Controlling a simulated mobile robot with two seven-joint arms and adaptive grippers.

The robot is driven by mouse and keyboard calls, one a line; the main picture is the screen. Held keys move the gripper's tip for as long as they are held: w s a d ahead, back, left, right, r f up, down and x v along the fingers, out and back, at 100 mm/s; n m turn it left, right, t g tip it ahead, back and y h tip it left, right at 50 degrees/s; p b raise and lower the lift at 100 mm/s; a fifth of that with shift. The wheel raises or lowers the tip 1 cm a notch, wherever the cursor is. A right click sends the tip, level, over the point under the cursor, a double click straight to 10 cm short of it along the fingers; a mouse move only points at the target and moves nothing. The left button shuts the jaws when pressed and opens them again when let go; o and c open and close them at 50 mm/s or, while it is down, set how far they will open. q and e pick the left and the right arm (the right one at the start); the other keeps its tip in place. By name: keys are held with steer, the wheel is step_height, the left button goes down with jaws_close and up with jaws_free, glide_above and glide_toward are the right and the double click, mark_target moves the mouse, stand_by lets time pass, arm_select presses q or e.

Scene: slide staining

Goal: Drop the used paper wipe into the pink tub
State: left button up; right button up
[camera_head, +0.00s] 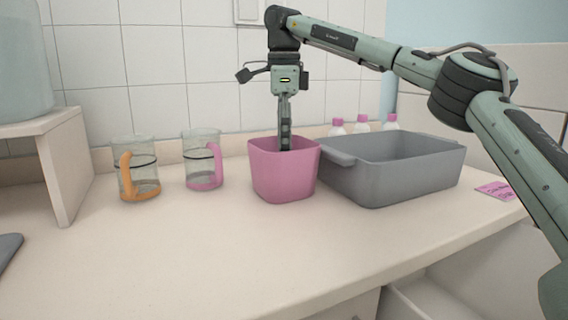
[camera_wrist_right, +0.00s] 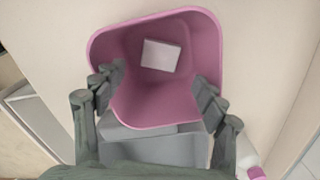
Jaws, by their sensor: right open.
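The pink tub (camera_head: 283,177) stands on the counter, left of the grey basin. It also fills the middle of the right wrist view (camera_wrist_right: 135,108). A small white folded square, the paper wipe (camera_wrist_right: 160,55), lies inside the tub on its floor in the right wrist view; the tub wall hides it in the head view. My right gripper (camera_head: 286,145) points down with its fingertips at or inside the tub's opening. In the wrist view its two fingers (camera_wrist_right: 158,85) are spread apart with nothing between them. My left gripper is not in view.
A grey basin (camera_head: 400,165) stands close on the right of the tub. Two glass jugs, with an orange handle (camera_head: 127,178) and a pink handle (camera_head: 217,165), stand to the left. Pink-capped bottles (camera_head: 362,124) stand behind the basin.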

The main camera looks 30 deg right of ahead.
arm_select(q)
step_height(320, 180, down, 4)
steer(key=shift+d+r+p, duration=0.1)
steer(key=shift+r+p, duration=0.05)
steer(key=shift+p, duration=0.35)
arm_select(e)
step_height(320, 180, up, 7)
steer(key=shift+f, duration=0.2)
